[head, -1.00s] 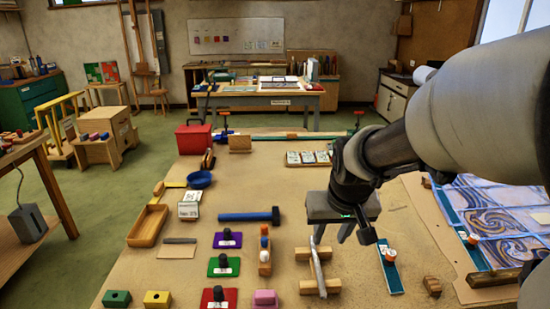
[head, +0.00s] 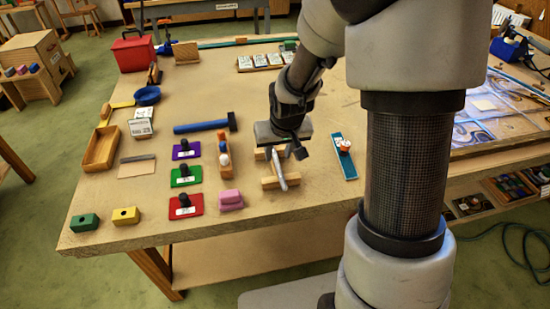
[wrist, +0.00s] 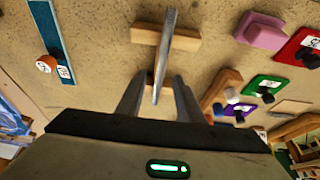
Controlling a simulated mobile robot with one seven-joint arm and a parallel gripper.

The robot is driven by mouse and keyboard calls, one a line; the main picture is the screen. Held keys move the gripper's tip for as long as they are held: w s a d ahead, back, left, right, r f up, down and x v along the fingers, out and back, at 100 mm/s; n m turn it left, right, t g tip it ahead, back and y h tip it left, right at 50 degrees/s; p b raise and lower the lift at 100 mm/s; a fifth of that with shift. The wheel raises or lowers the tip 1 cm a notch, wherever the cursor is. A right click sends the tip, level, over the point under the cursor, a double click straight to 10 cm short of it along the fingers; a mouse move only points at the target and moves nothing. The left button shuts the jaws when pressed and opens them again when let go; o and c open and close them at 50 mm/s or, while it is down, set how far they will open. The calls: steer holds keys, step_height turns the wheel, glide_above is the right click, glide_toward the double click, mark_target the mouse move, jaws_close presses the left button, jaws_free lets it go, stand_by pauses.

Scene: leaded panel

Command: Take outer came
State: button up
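The outer came appears to be the grey metal strip (head: 279,172) lying across two wooden rests, near rest (head: 287,181), on the bench. The wrist view shows the strip (wrist: 168,45) pointing between my fingers. My gripper (head: 283,151) is over the strip's far end in the head view, partly hiding it and the far rest. In the wrist view, my gripper (wrist: 158,92) is open, with a finger on each side of the strip and gaps visible. I cannot tell whether the fingers reach its height.
A teal strip (head: 344,158) with an orange-topped item lies right of the rests. A pink block (head: 230,200), coloured plates with black knobs, including a red one (head: 186,206), and a blue hammer (head: 204,126) lie left. The leaded panel (head: 490,112) is at right.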

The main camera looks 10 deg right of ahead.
mark_target(276, 161)
steer(key=shift+x, duration=1.5)
steer(key=shift+r, duration=0.1)
jaws_close()
